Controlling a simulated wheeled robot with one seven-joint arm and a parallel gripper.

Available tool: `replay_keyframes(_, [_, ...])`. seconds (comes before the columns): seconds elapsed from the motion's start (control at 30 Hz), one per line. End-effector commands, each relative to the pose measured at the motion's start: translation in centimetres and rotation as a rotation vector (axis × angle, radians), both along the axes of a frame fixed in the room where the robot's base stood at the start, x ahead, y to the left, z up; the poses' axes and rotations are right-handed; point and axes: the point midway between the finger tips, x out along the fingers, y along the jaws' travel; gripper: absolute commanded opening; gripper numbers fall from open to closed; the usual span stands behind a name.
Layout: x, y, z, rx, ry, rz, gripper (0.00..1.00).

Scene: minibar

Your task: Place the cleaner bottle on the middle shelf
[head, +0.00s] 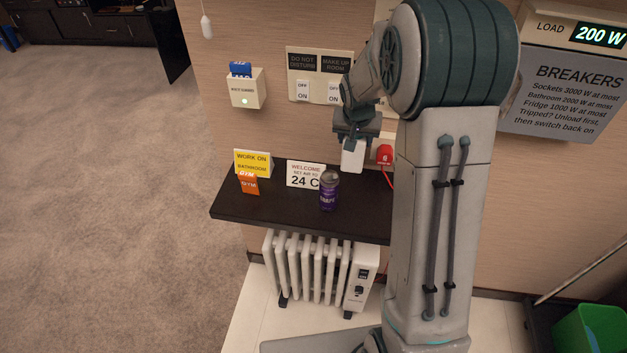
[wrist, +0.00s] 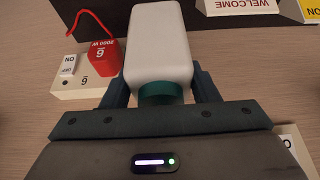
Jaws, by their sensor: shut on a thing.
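The cleaner bottle is white with a green cap. My gripper (head: 354,138) is shut on it near the cap. In the head view the bottle (head: 352,156) hangs below my gripper, roughly upright, in front of the wall and over the back part of a dark wooden shelf (head: 290,224). I cannot tell whether its base touches the shelf. In the wrist view the bottle (wrist: 158,48) is between both fingers (wrist: 158,90), its cap towards my palm. No set of shelves with a clear middle shelf shows.
On the dark shelf are a purple can (head: 329,190), a welcome sign (head: 304,174), a yellow sign (head: 252,162) and an orange card (head: 249,184). A red plug (head: 384,154) with a cord is close right of the bottle. A white radiator (head: 310,268) stands below.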

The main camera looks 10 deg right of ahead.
Motion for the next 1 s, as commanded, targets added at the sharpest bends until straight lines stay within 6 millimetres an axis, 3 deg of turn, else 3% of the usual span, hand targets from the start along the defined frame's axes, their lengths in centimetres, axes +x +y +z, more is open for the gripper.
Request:
replay_keyframes(0.13, [0.0,0.3,-0.4,-0.001,0.000,0.005,0.17])
replay_keyframes(0.4, [0.0,0.8,-4.9,0.000,0.003,0.014,0.17])
replay_keyframes(0.8, [0.0,0.5,-9.1,-0.001,0.002,0.009,0.17])
replay_keyframes(1.0, [0.0,0.5,-10.0,0.000,-0.002,0.009,0.17])
